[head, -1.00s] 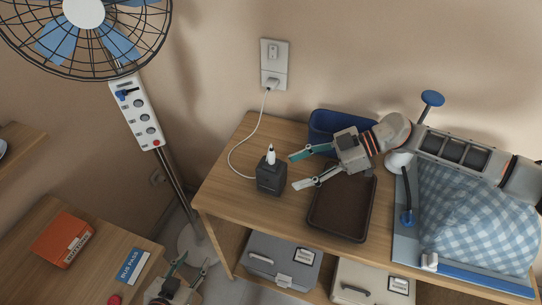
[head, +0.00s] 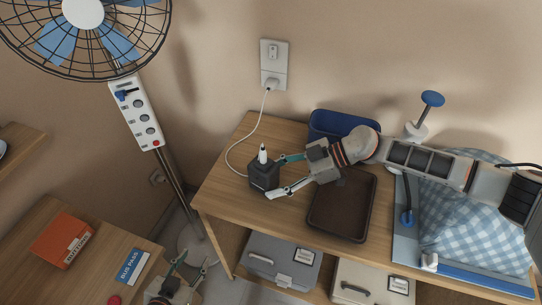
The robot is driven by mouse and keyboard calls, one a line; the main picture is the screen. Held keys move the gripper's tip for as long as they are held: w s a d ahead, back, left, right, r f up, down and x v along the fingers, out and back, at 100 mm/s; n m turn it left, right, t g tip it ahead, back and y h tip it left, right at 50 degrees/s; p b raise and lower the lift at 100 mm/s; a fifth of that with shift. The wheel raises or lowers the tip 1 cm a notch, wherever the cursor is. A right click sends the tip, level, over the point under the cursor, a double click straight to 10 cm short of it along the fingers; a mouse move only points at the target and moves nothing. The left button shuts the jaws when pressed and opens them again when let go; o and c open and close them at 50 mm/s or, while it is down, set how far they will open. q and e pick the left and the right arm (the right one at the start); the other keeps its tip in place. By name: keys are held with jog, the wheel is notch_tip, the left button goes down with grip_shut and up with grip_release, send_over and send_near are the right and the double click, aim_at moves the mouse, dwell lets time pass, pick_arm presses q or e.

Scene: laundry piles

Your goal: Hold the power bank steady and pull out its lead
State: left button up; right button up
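The power bank (head: 264,177) is a dark grey block standing upright near the left end of the wooden table. A white plug-like piece (head: 262,155) sticks up from its top. A white lead (head: 228,150) curves from the wall socket to the block's left side; its end there is hard to make out. My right gripper (head: 274,177) comes from the right with its fingers spread, one behind and one in front of the block's right side. Whether they press on it is unclear. My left gripper (head: 192,262) is open and empty, low in the view, below the table's left end.
A brown tray (head: 369,213) and a blue bin (head: 315,131) are right of the power bank. Checked cloth (head: 462,240) lies further right. A fan (head: 142,110) stands left of the table. An orange box (head: 62,239) and a bus pass (head: 131,267) lie on the lower-left surface.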

jog(key=c, duration=0.5)
pick_arm(q)
jog(key=shift+f, duration=0.1)
pick_arm(e)
jog(key=shift+c, duration=0.6)
pick_arm(q)
jog(key=shift+c, duration=0.5)
